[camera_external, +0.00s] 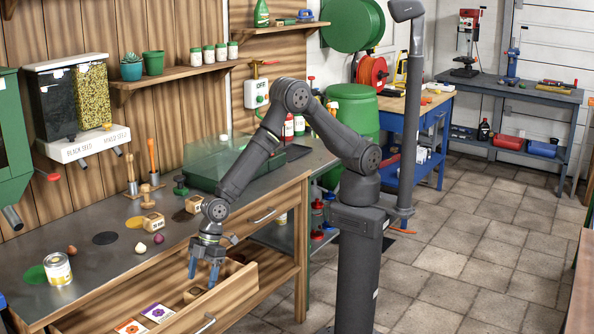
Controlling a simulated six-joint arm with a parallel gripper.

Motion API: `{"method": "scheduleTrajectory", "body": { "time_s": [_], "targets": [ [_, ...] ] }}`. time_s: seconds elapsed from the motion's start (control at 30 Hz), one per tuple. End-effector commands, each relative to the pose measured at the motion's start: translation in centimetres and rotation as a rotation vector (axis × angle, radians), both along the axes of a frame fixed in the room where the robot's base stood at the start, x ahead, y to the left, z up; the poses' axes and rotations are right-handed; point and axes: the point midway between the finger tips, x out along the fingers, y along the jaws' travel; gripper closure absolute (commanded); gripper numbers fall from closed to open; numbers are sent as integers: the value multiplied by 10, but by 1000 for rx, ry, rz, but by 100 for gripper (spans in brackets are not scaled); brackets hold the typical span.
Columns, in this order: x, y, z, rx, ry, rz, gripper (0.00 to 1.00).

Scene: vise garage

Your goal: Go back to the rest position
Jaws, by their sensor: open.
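My gripper (205,274) points down over the open wooden drawer (240,288) at the front of the bench. Its blue-grey fingers are apart, and I see nothing between them. My arm bends up from its column and down to the drawer. A small wooden block (194,293) lies in the drawer just below and left of the fingers. Whether the fingertips touch anything is too small to tell.
Seed packets (158,312) lie in the drawer. A shelf (190,72) hangs above. The tiled floor (450,250) at right is clear.

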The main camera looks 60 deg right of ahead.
Motion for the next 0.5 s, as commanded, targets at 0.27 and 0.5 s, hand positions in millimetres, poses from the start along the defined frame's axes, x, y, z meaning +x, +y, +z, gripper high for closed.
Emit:
{"method": "scheduleTrajectory", "body": {
  "time_s": [0.27, 0.5],
  "targets": [
    [0, 17, -42, -1, 1, 1, 33],
    [0, 20, -30, 2, 0, 0, 33]
  ]
}}
